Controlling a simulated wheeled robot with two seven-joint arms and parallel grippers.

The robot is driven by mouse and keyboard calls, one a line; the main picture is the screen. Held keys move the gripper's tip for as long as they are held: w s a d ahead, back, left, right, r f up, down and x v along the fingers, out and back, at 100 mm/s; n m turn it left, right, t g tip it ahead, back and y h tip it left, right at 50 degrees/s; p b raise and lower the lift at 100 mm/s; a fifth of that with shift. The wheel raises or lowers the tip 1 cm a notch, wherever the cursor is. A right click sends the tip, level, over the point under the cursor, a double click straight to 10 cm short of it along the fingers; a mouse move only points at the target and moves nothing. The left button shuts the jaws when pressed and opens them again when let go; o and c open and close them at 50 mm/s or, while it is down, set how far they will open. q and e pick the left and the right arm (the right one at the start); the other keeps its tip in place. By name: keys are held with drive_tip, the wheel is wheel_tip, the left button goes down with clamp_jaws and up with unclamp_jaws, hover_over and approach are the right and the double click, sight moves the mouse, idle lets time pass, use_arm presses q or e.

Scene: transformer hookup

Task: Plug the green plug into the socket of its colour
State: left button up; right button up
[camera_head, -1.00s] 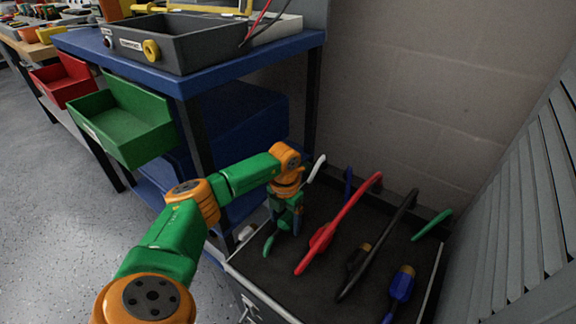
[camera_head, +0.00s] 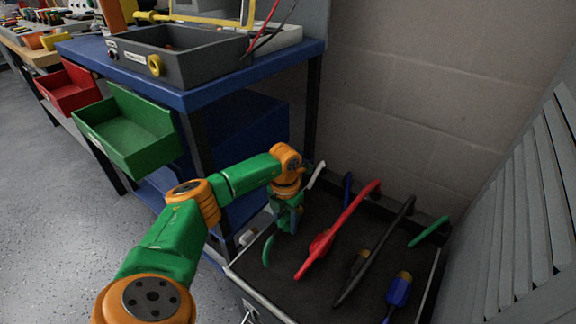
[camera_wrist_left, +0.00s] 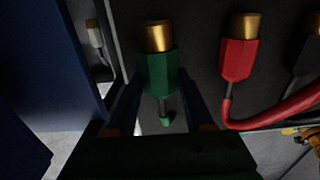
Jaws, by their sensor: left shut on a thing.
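My left gripper (camera_head: 287,214) is above the left part of the dark-topped tray and points down. In the left wrist view its two fingers (camera_wrist_left: 159,85) are closed on the sides of the green plug (camera_wrist_left: 157,72), a green body with a gold tip. In the head view the gripper mostly hides the plug. A curved green cable piece (camera_head: 267,251) shows below the gripper, and another green cable piece (camera_head: 428,232) shows at the tray's right side. No green socket can be made out. My right gripper is not in view.
The tray (camera_head: 300,292) also holds a red plug (camera_head: 320,241), a blue plug (camera_head: 399,291) and a black plug with its cable (camera_head: 375,250). A whitish plug (camera_head: 248,237) is at the left. A blue bench (camera_head: 190,97) with a green bin (camera_head: 126,132) stands left. A louvred grey panel (camera_head: 525,220) is right.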

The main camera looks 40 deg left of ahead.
sight(286, 219)
use_arm(q)
wheel_tip(286, 219, up, 4)
drive_tip(key=p, duration=0.2)
drive_tip(key=shift+f+p, duration=0.15)
drive_tip(key=shift+p, duration=0.15)
drive_tip(key=shift+f, duration=0.1)
